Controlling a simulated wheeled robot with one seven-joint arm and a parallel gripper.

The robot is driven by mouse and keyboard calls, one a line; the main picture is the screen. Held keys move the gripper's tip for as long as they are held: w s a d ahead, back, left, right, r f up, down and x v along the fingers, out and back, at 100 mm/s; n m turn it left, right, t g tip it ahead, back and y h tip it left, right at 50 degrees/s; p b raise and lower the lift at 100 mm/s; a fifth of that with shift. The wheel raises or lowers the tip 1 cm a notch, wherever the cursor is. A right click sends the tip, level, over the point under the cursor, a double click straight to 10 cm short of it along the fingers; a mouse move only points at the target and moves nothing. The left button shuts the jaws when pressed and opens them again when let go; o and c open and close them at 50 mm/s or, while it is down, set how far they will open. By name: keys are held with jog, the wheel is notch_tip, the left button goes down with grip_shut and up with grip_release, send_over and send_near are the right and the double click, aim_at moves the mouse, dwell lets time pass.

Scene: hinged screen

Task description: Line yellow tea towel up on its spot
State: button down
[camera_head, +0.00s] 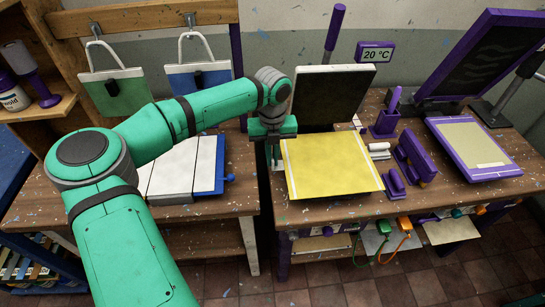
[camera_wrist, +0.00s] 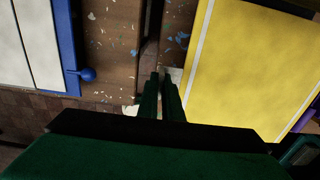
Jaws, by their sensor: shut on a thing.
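The yellow tea towel (camera_head: 330,165) lies flat on the right-hand bench, with pale stripes along its sides. It also fills the right of the wrist view (camera_wrist: 255,70), tilted there. My gripper (camera_head: 273,158) is low at the towel's left edge. In the wrist view its two dark fingers (camera_wrist: 160,82) are close together, with a small pale piece beside their tips at the towel's edge. The fingers are shut on the towel's left side, but the pinched part is mostly hidden. The marks of its spot cannot be made out.
A dark upright screen (camera_head: 330,95) stands behind the towel. Purple tools (camera_head: 415,155) and a purple-framed tablet-like panel (camera_head: 470,145) are to its right. On the left bench lies a white board with a blue edge (camera_head: 185,165). A narrow gap separates the benches.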

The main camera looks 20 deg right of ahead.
jog(key=shift+f, duration=0.45)
dwell(0.3)
jog(key=c, duration=1.9)
grip_release()
jog(key=shift+r, duration=0.1)
jog(key=shift+c, duration=0.2)
jog(key=shift+r, duration=3.4)
